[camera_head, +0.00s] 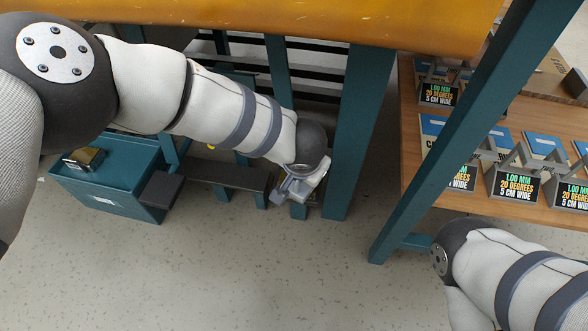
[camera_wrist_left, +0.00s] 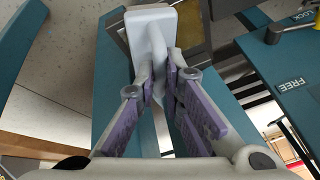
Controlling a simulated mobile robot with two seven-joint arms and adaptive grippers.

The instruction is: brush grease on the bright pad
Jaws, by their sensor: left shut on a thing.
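My left gripper (camera_wrist_left: 163,82) is shut on a pale grey-white tool, which looks like the brush (camera_wrist_left: 150,30). In the wrist view the tool's wide flat head sticks out beyond the purple-padded fingers. In the head view the left gripper (camera_head: 303,183) hangs beside a teal post, above the floor. I cannot pick out the bright pad for certain. A brownish metallic panel (camera_wrist_left: 192,22) shows just beyond the tool's head in the wrist view, partly hidden. No grease can be made out. My right arm shows at lower right, but its gripper is out of view.
A teal cabinet (camera_head: 110,190) with a small brass-coloured box (camera_head: 84,159) stands at left. A low dark bench (camera_head: 225,175) is behind my left gripper. Teal posts (camera_head: 358,130) and an orange beam (camera_head: 260,18) frame the area. A wooden table (camera_head: 412,130) holds several labelled stands. Foreground floor is clear.

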